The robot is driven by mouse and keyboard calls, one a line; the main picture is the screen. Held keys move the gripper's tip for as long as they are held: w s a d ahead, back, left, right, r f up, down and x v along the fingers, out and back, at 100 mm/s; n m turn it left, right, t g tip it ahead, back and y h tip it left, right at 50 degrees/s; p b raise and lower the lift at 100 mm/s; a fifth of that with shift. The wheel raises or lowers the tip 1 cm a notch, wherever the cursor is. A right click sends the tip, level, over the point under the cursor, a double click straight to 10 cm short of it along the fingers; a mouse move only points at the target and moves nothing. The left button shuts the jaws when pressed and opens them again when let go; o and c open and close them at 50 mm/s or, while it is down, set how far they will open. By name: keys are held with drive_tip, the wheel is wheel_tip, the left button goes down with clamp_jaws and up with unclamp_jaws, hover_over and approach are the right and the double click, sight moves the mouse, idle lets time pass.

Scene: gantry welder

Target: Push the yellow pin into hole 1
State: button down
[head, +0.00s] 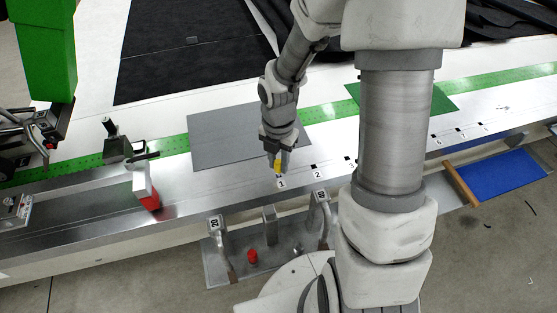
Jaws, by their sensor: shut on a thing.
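My gripper (278,163) is at the front of the metal rail, directly above the label 1 (282,183). It is shut on the yellow pin (278,165), which points down between its fingers. The pin's lower end is close to the label. Hole 1 itself is hidden or too small to make out, so I cannot tell whether the pin's tip is in it. More dark square marks with labels, such as 2 (317,174) and 3 (351,166), run to the right along the rail.
A grey mat (225,140) and a green mat (436,101) lie on the table behind. A clamp with a red block (150,201) stands to the left. A lower plate with a red knob (252,256) and a blue tray (505,179) are at the front.

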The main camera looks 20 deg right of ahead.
sight(279, 161)
drive_tip(key=shift+f+b, duration=0.5)
drive_tip(key=shift+f, duration=0.3)
drive_tip(key=c, duration=0.6)
unclamp_jaws()
wheel_tip(279, 161, up, 17)
drive_tip(key=p, duration=0.3)
drive_tip(key=s+r+m+t, duration=0.2)
drive_tip(key=s+r+m, duration=0.4)
drive_tip(key=m, duration=0.7)
drive_tip(key=s+r+m+t, duration=0.3)
drive_tip(key=s+r+m, duration=0.2)
drive_tip(key=m, duration=0.9)
drive_tip(key=shift+s+r+t, duration=0.3)
drive_tip(key=shift+s+r, duration=0.05)
drive_tip(key=shift+s, duration=1.1)
